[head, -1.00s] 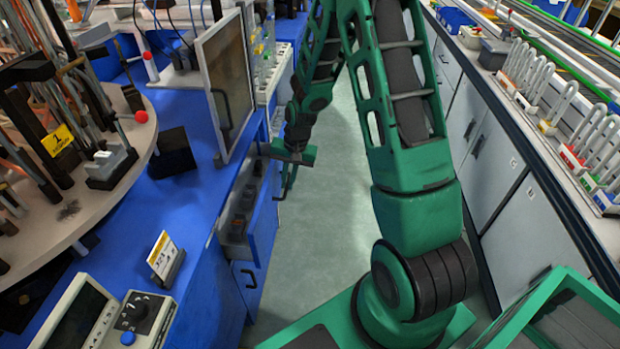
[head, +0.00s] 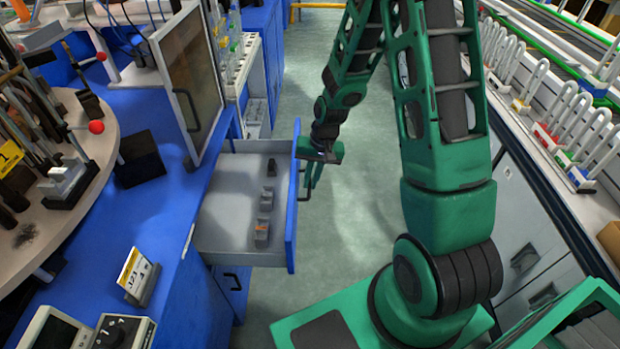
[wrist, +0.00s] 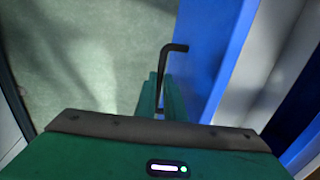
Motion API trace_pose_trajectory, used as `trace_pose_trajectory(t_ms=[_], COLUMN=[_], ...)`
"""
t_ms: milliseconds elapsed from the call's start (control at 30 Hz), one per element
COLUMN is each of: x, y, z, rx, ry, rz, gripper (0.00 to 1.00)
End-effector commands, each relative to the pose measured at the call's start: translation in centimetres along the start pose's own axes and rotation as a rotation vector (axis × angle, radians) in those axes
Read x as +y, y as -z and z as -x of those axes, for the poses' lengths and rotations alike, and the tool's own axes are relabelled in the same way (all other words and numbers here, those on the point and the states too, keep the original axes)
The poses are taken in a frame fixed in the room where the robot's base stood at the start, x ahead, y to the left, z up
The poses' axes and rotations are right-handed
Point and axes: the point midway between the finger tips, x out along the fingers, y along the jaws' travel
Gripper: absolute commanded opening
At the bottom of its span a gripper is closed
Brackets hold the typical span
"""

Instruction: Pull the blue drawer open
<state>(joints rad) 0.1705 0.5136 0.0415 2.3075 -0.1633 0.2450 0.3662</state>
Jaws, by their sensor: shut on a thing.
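The blue drawer (head: 291,222) stands pulled far out of the blue bench on the left in the head view. Its grey inside shows, with several small dark grey blocks (head: 265,215) in a row near the front. In the wrist view its blue front (wrist: 209,45) runs down the right of centre. The black bar handle (wrist: 168,72) sticks out from that front. My green gripper (head: 309,182) is at the handle on the outer side of the drawer front. It is shut on the handle; its fingers (wrist: 160,100) are partly hidden behind the gripper body in the wrist view.
The blue bench carries a round table with tools (head: 80,170), a framed panel (head: 188,80) and a number sign (head: 137,275). A grey counter (head: 545,150) with racks runs along the right. Pale green floor (head: 350,240) lies open between them.

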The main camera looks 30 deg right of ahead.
Motion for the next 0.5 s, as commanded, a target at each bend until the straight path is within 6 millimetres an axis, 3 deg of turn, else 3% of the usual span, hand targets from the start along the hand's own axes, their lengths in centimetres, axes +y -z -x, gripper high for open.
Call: trace_pose_trajectory(t_ms=[267, 367, 500], x=[0.03, 0.0, -0.06], y=[-0.29, -0.28, -0.21], z=[-0.21, -0.21, -0.15], rx=[-0.007, -0.006, -0.004], ry=[-0.004, -0.004, -0.003], rz=[0.001, 0.001, 0.001], gripper=[0.0, 0.26, 0.28])
